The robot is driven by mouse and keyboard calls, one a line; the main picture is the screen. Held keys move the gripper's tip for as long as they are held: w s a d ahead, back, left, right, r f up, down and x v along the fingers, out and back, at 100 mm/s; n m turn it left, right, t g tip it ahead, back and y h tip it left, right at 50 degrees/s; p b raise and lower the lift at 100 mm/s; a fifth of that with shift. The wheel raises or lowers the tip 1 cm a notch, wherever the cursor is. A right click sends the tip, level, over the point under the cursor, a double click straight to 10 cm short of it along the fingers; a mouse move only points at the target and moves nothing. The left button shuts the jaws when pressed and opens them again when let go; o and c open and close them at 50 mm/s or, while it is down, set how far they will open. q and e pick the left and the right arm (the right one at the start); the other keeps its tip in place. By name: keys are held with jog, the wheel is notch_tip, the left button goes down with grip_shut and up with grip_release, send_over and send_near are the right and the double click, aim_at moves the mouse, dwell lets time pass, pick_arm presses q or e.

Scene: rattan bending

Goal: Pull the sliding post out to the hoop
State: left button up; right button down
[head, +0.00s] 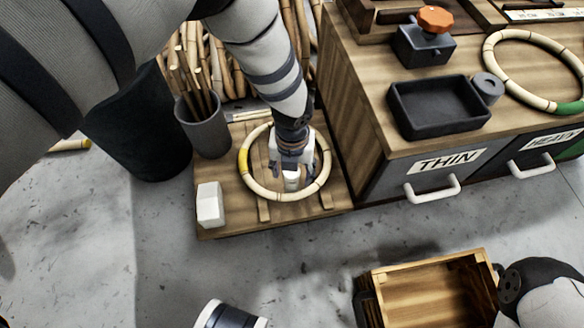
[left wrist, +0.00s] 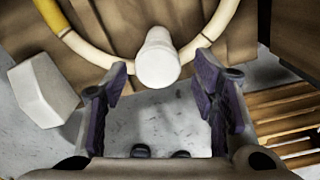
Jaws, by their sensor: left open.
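The cream rattan hoop (head: 257,189) lies on a wooden board, with a yellow section at its left. The short white round sliding post (head: 291,182) stands upright inside the hoop by its front rim. In the left wrist view the post (left wrist: 158,62) overlaps the hoop's rim (left wrist: 88,50), so I cannot tell whether they touch. My left gripper (head: 292,172) reaches down over the hoop at the post. In the left wrist view its purple-padded fingers (left wrist: 160,88) are apart, one on each side of the post's near end, with nothing clamped. My right gripper is not in view.
The wooden board (head: 225,222) carries a white block (head: 210,205) at its front left. A grey pot (head: 205,127) of rattan sticks stands behind. A cabinet with a THIN drawer (head: 420,178) is close on the right. A wooden crate (head: 425,267) sits at front right.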

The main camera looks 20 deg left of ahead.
pick_arm(q)
notch_tip(320, 180, up, 12)
dwell(0.3)
